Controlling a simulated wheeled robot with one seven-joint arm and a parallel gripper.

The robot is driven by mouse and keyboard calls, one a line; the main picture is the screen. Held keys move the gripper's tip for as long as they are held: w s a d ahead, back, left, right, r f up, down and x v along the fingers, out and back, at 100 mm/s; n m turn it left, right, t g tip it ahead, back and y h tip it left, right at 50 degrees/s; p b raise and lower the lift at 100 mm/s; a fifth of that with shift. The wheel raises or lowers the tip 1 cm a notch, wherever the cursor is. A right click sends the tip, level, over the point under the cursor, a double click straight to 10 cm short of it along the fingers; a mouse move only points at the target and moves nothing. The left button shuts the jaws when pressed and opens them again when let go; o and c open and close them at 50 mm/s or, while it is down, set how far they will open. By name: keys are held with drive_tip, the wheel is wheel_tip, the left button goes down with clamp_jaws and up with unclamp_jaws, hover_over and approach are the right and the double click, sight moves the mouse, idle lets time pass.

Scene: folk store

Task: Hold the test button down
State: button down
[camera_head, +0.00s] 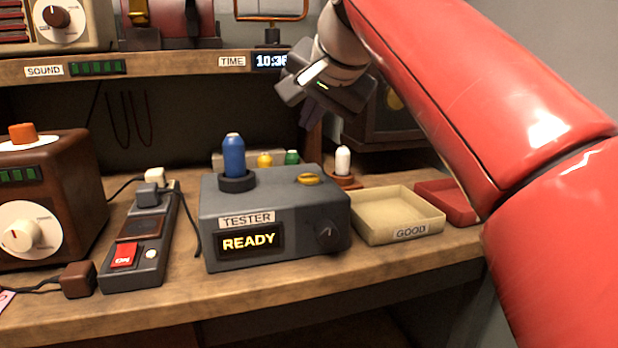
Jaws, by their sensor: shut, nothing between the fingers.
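The grey tester box (216,222) stands on the wooden bench, and its display reads READY (250,242). A yellow button (308,179) sits on the right of its top face; it bears no label that I can read. A blue cylinder with a pale tip (233,155) stands upright in a dark socket (237,183) on the left of the top. A dark knob (326,235) is on the front. My gripper (311,120) hangs above and behind the yellow button in the picture, apart from it, shut and empty. Its fingertips are dark and hard to make out.
A cream GOOD tray (375,233) and a red tray (463,209) lie to the right. A white cylinder (343,161) stands behind the tester. A power strip (135,262) with a red switch lies to the left. A shelf (185,65) crosses above.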

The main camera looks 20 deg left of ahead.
sight(311, 179)
drive_tip(key=shift+f+b, duration=2.3)
drive_tip(key=shift+f, duration=0.8)
drive_tip(key=shift+f, duration=0.15)
drive_tip(key=shift+f, duration=0.25)
drive_tip(key=shift+f+b, duration=0.55)
drive_tip(key=shift+b, duration=0.05)
drive_tip(key=shift+r, duration=0.1)
idle(2.0)
drive_tip(key=shift+r+p, duration=0.9)
drive_tip(key=shift+p, duration=0.15)
wheel_tip(311, 179, up, 5)
drive_tip(key=p, duration=0.4)
